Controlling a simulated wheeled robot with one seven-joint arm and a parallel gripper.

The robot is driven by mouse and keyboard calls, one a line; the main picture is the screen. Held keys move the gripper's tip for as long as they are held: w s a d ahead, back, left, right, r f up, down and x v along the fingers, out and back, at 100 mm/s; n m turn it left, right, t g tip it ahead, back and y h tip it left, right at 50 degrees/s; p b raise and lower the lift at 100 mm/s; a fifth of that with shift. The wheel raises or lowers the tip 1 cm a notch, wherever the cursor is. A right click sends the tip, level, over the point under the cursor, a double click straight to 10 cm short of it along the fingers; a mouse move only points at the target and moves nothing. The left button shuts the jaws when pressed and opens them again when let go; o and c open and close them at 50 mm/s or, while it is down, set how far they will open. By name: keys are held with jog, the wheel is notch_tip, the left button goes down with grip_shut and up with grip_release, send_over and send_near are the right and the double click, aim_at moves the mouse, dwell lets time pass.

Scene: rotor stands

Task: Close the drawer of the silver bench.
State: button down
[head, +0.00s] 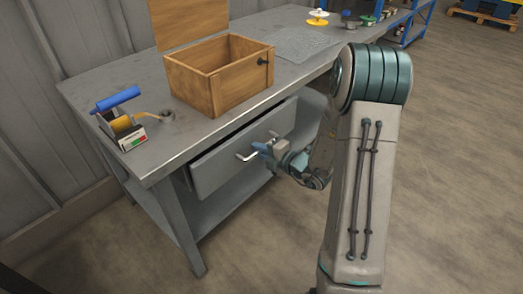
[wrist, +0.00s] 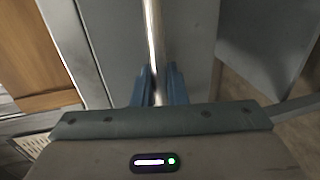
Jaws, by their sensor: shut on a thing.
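The silver bench (head: 90,85) stands along the wall in the head view. Its drawer (head: 215,165) sits under the bench top and stands out a little, with a dark gap showing along its upper edge. My gripper (head: 262,147) is at the drawer front, shut on the drawer handle (head: 245,157). In the wrist view the handle (wrist: 154,40) is a bright metal bar that runs between the two blue fingers of my gripper (wrist: 158,85). The drawer front (wrist: 190,40) is the grey surface behind it. The drawer's inside is hidden.
An open wooden box (head: 215,80) stands on the bench top. A blue-handled tape dispenser (head: 122,115) is at the left end, and a yellow and white item (head: 317,18) is farther back. A lower shelf (head: 215,205) runs under the drawer. The floor (head: 450,180) at right is clear.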

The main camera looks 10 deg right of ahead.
jog(key=shift+r+p+x, duration=0.2)
jog(key=shift+x, duration=0.75)
jog(key=shift+r+p+x, duration=0.2)
jog(key=shift+x, duration=0.8)
jog(key=shift+a+r, duration=0.1)
jog(key=c, duration=1.6)
grip_release()
jog(key=shift+w, duration=0.1)
jog(key=shift+o, duration=0.2)
jog(key=p+v, duration=0.3)
jog(key=v, duration=1.1)
